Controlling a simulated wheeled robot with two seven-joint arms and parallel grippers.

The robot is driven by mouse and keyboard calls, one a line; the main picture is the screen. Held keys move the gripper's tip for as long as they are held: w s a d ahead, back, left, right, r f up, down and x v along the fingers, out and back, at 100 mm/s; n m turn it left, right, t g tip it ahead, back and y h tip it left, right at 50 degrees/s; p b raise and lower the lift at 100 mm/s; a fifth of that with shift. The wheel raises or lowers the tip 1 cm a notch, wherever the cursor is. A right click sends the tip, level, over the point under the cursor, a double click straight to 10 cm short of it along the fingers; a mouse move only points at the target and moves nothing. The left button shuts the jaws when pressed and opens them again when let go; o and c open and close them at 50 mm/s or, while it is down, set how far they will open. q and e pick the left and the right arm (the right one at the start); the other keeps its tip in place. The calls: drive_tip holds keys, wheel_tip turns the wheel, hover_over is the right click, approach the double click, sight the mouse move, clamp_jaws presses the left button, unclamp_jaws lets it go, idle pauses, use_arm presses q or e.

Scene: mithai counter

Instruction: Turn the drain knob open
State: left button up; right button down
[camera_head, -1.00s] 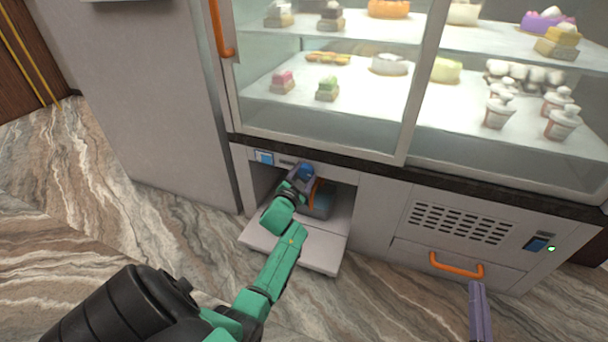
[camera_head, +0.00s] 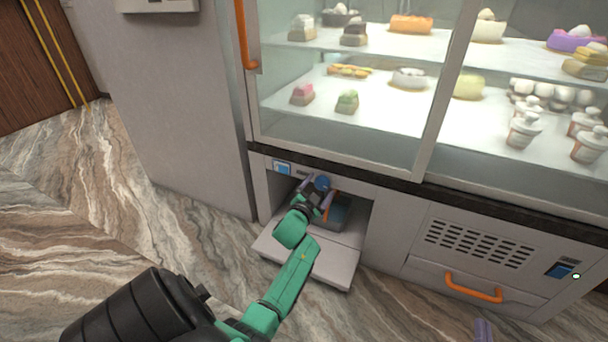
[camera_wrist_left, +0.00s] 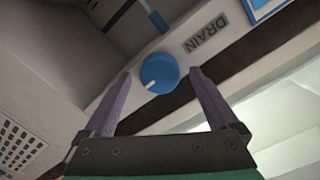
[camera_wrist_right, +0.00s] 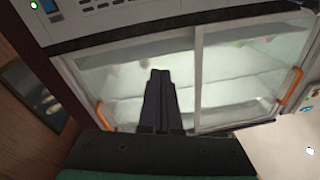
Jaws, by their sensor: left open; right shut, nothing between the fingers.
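The drain knob (camera_wrist_left: 160,72) is a round blue dial with a white pointer mark, beside the DRAIN label (camera_wrist_left: 206,34) in the left wrist view. In the head view the knob (camera_head: 322,182) shows on the cabinet's lower front, above the open compartment. My left gripper (camera_wrist_left: 163,82) is open, with one purple finger on each side of the knob in the picture. I cannot tell whether the fingers touch it. In the head view my left gripper (camera_head: 318,194) is at the knob. My right gripper (camera_wrist_right: 160,72) is shut and empty, in front of the glass case.
The compartment's flap (camera_head: 310,258) is folded down below the knob, and a grey container (camera_head: 340,212) sits inside. A vent panel with an orange handle (camera_head: 474,290) is to the right. The display case (camera_head: 350,130) with sweets is above. Marble floor lies at left.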

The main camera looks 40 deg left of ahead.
use_arm(q)
drive_tip(key=shift+p+v, duration=0.5)
drive_tip(key=shift+v, duration=0.55)
drive_tip(key=p+v, duration=0.4)
drive_tip(key=v, duration=0.7)
drive_tip(key=shift+s, duration=0.25)
use_arm(e)
drive_tip(key=s+f+g+h, duration=0.1)
drive_tip(key=s+f+g, duration=0.5)
drive_tip(key=s+f, duration=0.3)
drive_tip(key=shift+s+a+f, duration=0.35)
drive_tip(key=shift+s+f, duration=0.05)
drive_tip(key=shift+s, duration=0.2)
use_arm(q)
drive_tip(key=shift+d, duration=0.1)
